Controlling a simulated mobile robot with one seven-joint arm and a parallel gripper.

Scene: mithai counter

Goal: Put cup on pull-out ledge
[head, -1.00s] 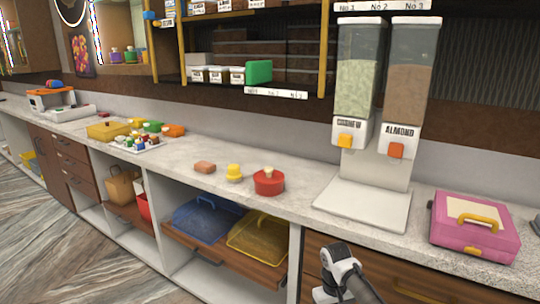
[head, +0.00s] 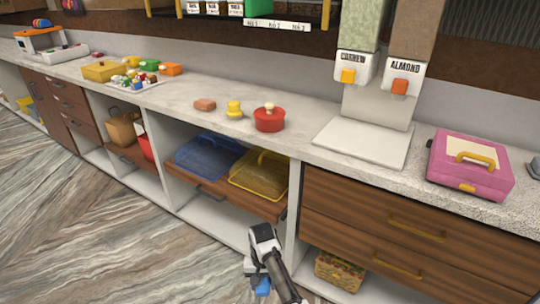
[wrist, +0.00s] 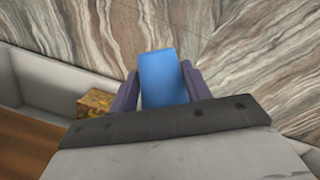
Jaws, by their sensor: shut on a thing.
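My gripper (head: 257,284) is low in front of the counter, at the bottom of the head view. It is shut on a blue cup (wrist: 163,78), which sits between the two fingers in the wrist view. The cup also shows as a small blue piece in the head view (head: 263,288); most of it is hidden there by my wrist. The wooden pull-out ledge (head: 232,203) sits in the open bay under the counter, behind and above my gripper in the picture.
White bay panels and the wooden drawers (head: 385,225) with yellow handles flank the ledge. A woven basket (head: 340,270) stands on the low shelf at right. A red pot (head: 269,119), a yellow item and a brownish block are on the counter. The floor at left is clear.

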